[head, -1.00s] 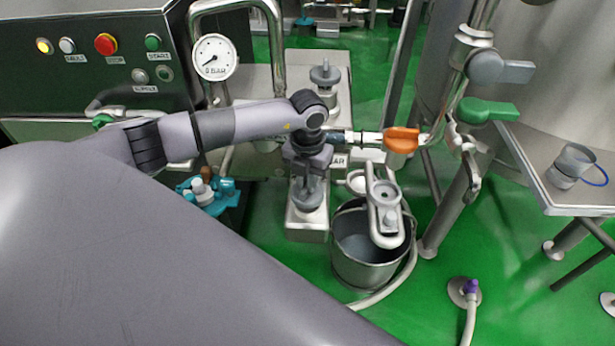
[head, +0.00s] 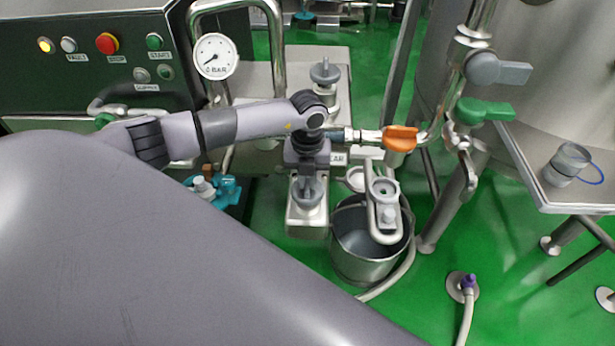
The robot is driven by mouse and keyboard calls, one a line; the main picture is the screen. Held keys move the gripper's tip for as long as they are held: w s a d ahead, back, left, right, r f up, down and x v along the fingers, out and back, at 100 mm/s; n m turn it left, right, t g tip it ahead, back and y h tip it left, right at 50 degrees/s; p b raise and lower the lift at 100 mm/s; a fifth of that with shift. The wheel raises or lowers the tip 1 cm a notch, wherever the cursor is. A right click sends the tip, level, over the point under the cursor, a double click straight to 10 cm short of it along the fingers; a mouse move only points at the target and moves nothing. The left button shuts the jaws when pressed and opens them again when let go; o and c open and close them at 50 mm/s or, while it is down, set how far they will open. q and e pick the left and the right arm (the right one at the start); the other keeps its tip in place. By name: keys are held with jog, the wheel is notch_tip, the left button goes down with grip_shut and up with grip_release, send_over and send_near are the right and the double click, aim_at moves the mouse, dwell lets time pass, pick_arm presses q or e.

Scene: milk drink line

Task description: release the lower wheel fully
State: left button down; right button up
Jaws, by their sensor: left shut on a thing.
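The lower wheel (head: 308,193) is a grey hand knob on a steel housing (head: 306,222), in the middle of the head view. My left gripper (head: 308,174) reaches down on it from above and is shut on it. The fingers hide part of the wheel. The upper wheel (head: 325,72), a similar grey knob, stands on its own housing farther back, clear of the gripper. My right gripper does not show.
An orange-handled valve (head: 400,138) sits just right of my left wrist. A steel bucket (head: 366,262) stands below a grey metal fitting (head: 384,190). A pressure gauge (head: 215,56) and pipe stand behind my forearm. A green-handled valve (head: 485,110) is farther right.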

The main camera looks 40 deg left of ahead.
aim_at(308, 182)
pick_arm(q)
jog(key=c, duration=1.1)
grip_release()
jog(key=shift+c, duration=0.2)
jog(key=shift+r, duration=3.65)
